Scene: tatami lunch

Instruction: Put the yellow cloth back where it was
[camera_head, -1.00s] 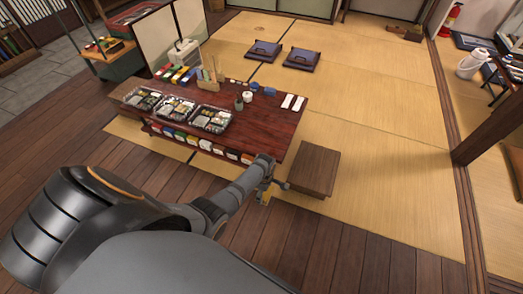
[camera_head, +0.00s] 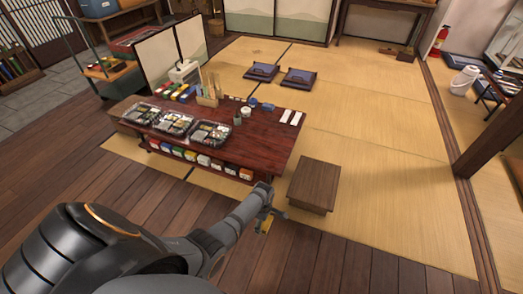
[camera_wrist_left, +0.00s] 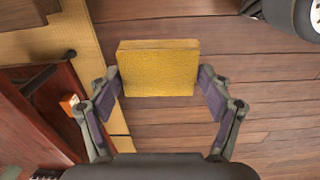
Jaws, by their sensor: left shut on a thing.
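The yellow cloth (camera_wrist_left: 158,72) is a folded, block-shaped piece between the fingers of my left gripper (camera_wrist_left: 160,88) in the left wrist view. The gripper is shut on it and holds it over the wooden floor. In the head view my left gripper (camera_head: 266,214) is in front of the low table's near right corner, left of the wooden stool. Only a small bit of the yellow cloth (camera_head: 266,227) shows there. My right gripper is not in view.
The dark red low table (camera_head: 262,130) holds several bento trays (camera_head: 173,122), a wooden utensil holder (camera_head: 208,100) and white rolled towels (camera_head: 291,117). A wooden stool (camera_head: 315,183) stands right of the gripper. Two blue cushions (camera_head: 262,72) lie behind. The tatami (camera_head: 385,140) at right is clear.

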